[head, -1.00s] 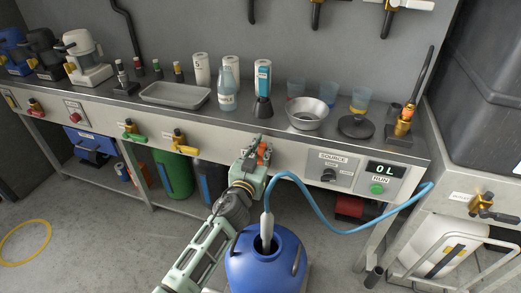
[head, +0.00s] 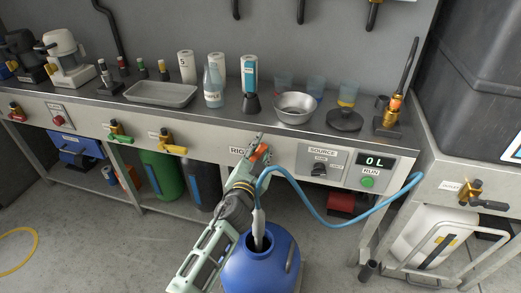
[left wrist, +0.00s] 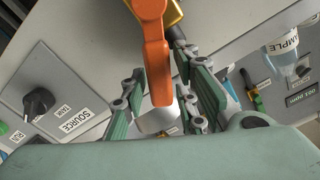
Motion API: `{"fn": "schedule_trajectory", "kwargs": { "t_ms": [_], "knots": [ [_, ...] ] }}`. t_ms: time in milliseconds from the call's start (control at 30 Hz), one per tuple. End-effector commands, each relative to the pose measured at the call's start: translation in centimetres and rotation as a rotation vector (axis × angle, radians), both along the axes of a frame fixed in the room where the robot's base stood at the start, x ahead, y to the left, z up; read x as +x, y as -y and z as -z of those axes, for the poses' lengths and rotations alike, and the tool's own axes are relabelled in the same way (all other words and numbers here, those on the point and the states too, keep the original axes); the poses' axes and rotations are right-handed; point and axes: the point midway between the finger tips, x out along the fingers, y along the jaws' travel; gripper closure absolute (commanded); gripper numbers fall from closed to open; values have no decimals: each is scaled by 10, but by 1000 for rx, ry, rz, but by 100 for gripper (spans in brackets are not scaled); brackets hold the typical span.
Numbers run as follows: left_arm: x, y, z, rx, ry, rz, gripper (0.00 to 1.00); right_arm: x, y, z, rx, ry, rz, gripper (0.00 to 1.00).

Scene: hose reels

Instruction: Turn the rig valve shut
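The rig valve's orange handle (head: 260,152) is on the front panel of the bench, beside a label that begins "RIG" and is partly covered by my arm. My left gripper (head: 256,146) is at the handle. In the left wrist view the orange handle (left wrist: 154,65) hangs down between the two green-grey fingers of my left gripper (left wrist: 160,80). The fingers stand apart on either side of it, with a gap visible on the left side. A bit of the yellow valve body shows behind the handle. My right gripper is in neither view.
A blue drum (head: 262,268) stands on the floor below, with a blue hose (head: 325,222) running from it to the right. Other valves (head: 172,141) line the panel to the left.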

Motion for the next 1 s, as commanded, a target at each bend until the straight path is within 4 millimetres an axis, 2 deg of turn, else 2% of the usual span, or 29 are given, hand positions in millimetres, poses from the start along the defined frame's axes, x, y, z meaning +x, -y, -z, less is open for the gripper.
{"fn": "schedule_trajectory", "kwargs": {
  "t_ms": [67,467,667,1000],
  "knots": [
    [0,0,0,0,0,0,62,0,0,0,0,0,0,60],
    [-4,-2,1,-1,-1,-1,62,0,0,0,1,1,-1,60],
    [-30,-10,1,1,0,1,62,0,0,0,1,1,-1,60],
    [-92,-30,1,-1,-2,0,62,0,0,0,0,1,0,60]
  ]
}}
